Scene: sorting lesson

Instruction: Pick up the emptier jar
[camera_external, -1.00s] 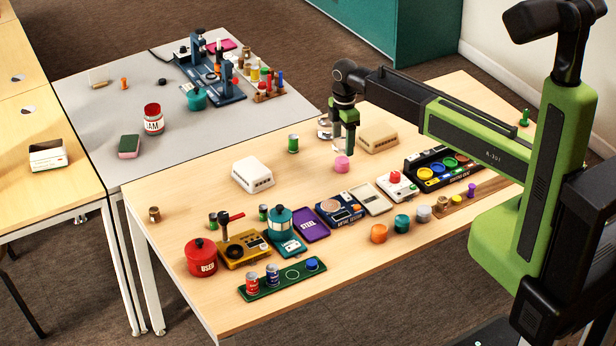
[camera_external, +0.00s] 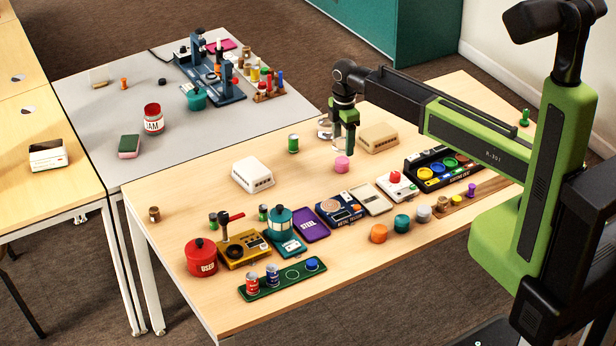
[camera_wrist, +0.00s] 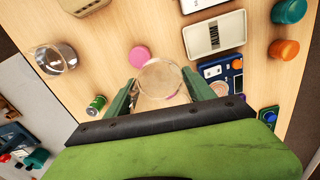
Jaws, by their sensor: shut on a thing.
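In the wrist view, my gripper (camera_wrist: 161,82) has its two green fingers on either side of a clear glass jar (camera_wrist: 158,72). It is shut on this jar, which looks nearly empty, with a faint tint low inside. A second glass jar (camera_wrist: 55,58) with dark contents stands apart at the upper left of the wrist view. In the external view, my gripper (camera_external: 350,150) is over the far middle of the wooden table. Clear glass (camera_external: 324,130) shows just left of it, but I cannot tell the two jars apart there. The gap under the held jar is unclear.
A pink round piece (camera_external: 342,164) lies close to my gripper. A green can (camera_external: 293,144) and a white box (camera_external: 253,174) stand to the left, a beige box (camera_external: 377,138) to the right. Devices and coloured pieces line the table's near side. Bare wood lies around the white box.

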